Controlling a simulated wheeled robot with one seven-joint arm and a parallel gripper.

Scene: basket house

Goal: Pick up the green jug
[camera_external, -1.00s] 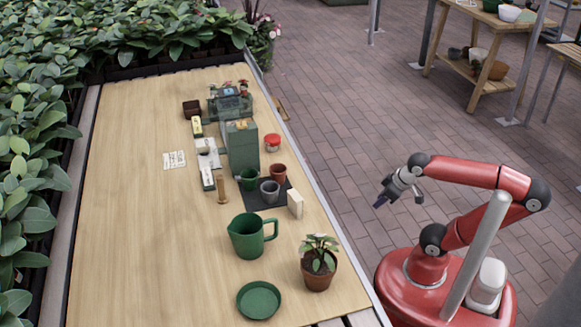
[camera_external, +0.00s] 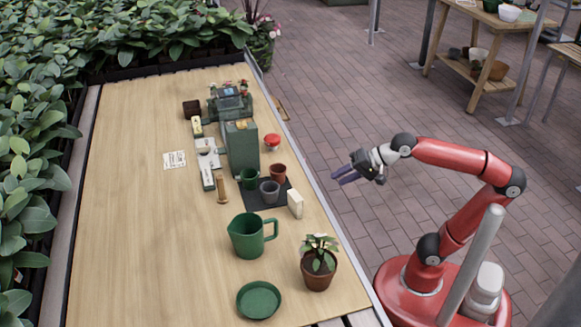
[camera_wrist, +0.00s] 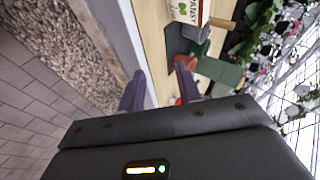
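The green jug (camera_external: 247,235) stands upright on the wooden table (camera_external: 150,220), with its handle to the right. My gripper (camera_external: 344,174) is in the air just beyond the table's right edge, above and to the right of the jug, well apart from it. In the wrist view my gripper (camera_wrist: 160,75) has its two fingers spread with nothing between them. The jug does not show in the wrist view.
A potted plant (camera_external: 318,266) and a green saucer (camera_external: 259,300) stand near the jug. A cream box (camera_external: 295,203), small pots (camera_external: 278,172) and a green box (camera_external: 242,150) stand farther back. The table's left half is mostly clear.

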